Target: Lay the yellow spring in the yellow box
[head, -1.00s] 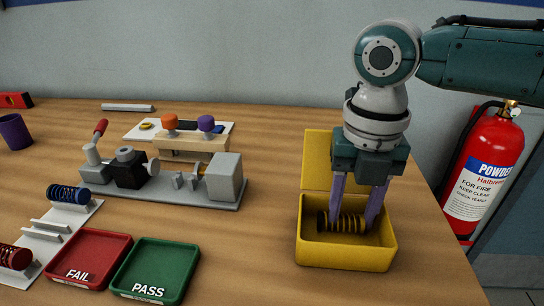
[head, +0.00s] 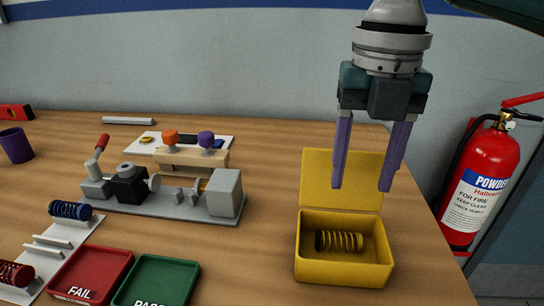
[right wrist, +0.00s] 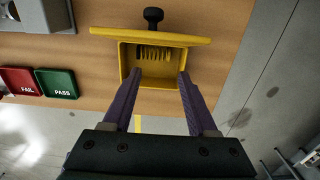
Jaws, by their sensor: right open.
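The yellow spring (head: 339,241) lies on its side inside the yellow box (head: 342,274), whose lid stands open at the back. The spring also shows in the right wrist view (right wrist: 153,53), inside the box (right wrist: 124,62). My right gripper (head: 362,188) is open and empty, above the box and apart from the spring. Its two purple fingers also show in the right wrist view (right wrist: 157,78), spread either side of the box's near part. My left gripper is not in view.
A red FAIL tray (head: 90,276) and a green PASS tray (head: 157,282) lie left of the box. A grey test fixture (head: 165,200) stands behind them. A blue spring (head: 70,210) and a red spring (head: 14,274) sit at the far left. A fire extinguisher (head: 480,185) stands beyond the table's right edge.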

